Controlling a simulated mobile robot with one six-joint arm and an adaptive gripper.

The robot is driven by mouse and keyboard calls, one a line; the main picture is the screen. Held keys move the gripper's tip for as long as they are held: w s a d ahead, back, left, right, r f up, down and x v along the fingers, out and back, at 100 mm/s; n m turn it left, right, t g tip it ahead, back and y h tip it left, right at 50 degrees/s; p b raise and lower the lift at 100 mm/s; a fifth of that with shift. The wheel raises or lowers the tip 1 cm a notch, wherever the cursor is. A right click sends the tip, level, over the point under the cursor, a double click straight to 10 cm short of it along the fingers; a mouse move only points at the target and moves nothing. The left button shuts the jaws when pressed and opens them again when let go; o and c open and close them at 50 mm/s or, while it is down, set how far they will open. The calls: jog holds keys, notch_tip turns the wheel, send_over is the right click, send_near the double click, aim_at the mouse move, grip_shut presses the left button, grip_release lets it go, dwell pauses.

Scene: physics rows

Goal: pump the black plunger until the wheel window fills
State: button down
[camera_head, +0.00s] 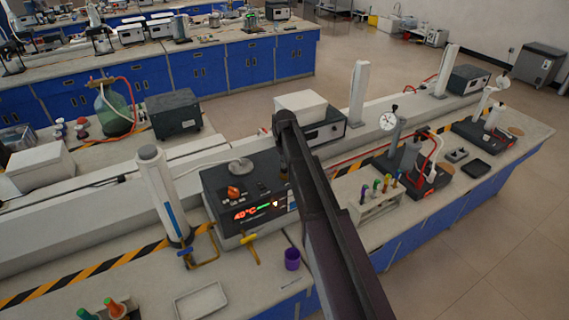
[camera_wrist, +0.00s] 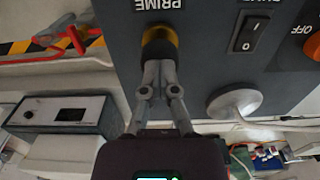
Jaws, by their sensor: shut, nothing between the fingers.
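The black plunger (camera_wrist: 158,34) with a yellow collar sits under the word PRIME on a dark grey box, which appears upside down in the wrist view. My gripper (camera_wrist: 160,66) is shut with nothing between its fingers. Its tips are lined up with the plunger's end and overlap it in the view; whether they touch cannot be told. In the head view the dark box (camera_head: 222,184) shows a red 40°C readout, and my arm hides the plunger and gripper. I cannot clearly make out the wheel window.
Beside the plunger are a rocker switch (camera_wrist: 250,34) and an orange knob (camera_wrist: 312,46). A white round disc (camera_head: 240,166) lies on the box. A white cylinder (camera_head: 162,195) stands left, a purple cup (camera_head: 292,259) in front, and a rack of coloured tools (camera_head: 375,207) right.

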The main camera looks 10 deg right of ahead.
jog(key=shift+r+p, duration=2)
jog(key=shift+r, duration=0.15)
jog(key=shift+f+b, duration=0.5)
jog(key=shift+f, duration=0.05)
jog(key=shift+f+b, duration=1.4)
jog(key=shift+b, duration=0.05)
jog(key=shift+f+b, duration=0.45)
jog(key=shift+r, duration=0.2)
jog(key=shift+r+p, duration=2.2)
jog(key=shift+p, duration=0.2)
jog(key=shift+f+b, duration=0.5)
jog(key=shift+f, duration=0.05)
